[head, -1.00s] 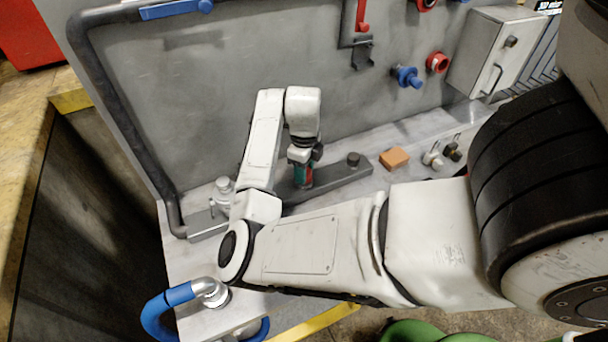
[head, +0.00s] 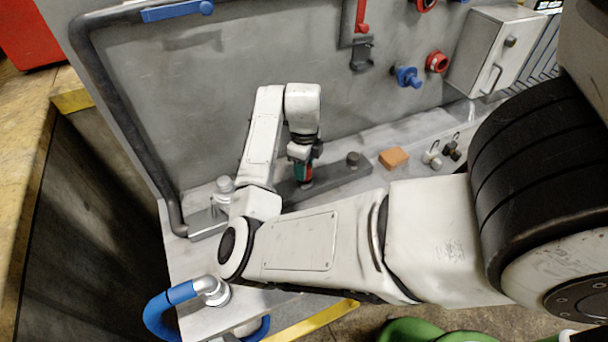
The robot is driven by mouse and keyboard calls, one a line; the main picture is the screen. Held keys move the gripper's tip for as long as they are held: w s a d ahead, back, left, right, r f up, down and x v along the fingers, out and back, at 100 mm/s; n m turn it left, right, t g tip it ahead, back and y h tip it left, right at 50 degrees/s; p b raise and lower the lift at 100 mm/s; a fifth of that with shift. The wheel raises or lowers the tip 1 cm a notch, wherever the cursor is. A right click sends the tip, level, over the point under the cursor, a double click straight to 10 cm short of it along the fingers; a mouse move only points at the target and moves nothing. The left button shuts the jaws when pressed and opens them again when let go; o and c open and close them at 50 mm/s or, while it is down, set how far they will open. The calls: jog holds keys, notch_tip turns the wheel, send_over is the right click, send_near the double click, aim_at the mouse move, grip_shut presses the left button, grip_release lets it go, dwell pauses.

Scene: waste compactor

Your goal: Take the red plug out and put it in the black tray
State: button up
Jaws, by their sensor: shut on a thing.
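My gripper (head: 303,158) points down over the dark grey bar (head: 333,183) on the ledge. It is shut on a small red and teal piece (head: 303,173), which I take to be the red plug. The piece stands upright at the bar. Its top is hidden by the gripper, and I cannot tell whether its lower end is in the bar or just above it. I cannot make out a black tray in this view.
A black knob (head: 352,159) stands on the bar's right end. An orange block (head: 393,158) and small valves (head: 433,157) lie further right. A silver fitting (head: 224,188) stands left. A blue hose (head: 168,303) curves at the lower left. A grey panel (head: 225,90) rises behind.

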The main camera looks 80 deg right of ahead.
jog(key=shift+r+p, duration=0.85)
jog(key=shift+r, duration=1.45)
jog(key=shift+s, duration=0.1)
